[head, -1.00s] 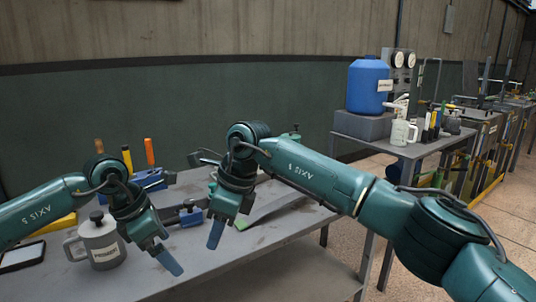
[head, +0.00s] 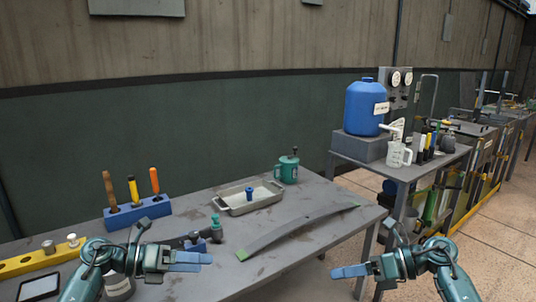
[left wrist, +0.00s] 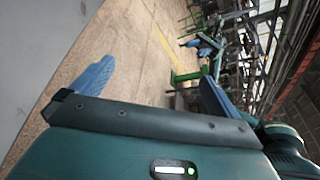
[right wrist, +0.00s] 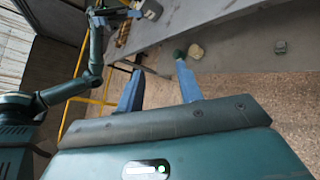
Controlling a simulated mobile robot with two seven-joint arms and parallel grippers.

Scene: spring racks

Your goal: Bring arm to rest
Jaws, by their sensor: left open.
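In the head view both my arms are folded low at the front. My left gripper (head: 205,262) is over the front of the grey table and points right. In the left wrist view its blue fingers (left wrist: 155,82) stand wide apart with nothing between them. My right gripper (head: 335,272) is by the table's front right edge and points left, towards the left one. In the right wrist view its fingers (right wrist: 158,85) are apart and hold nothing, though the gap is narrower. The two grippers are apart from each other.
The grey table (head: 245,285) bears a long curved strip (head: 295,230), a metal tray (head: 235,208), a green pot (head: 288,170), a blue tool block (head: 138,212) and a yellow bar (head: 30,262). A side table (head: 400,148) holds a blue drum (head: 366,105).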

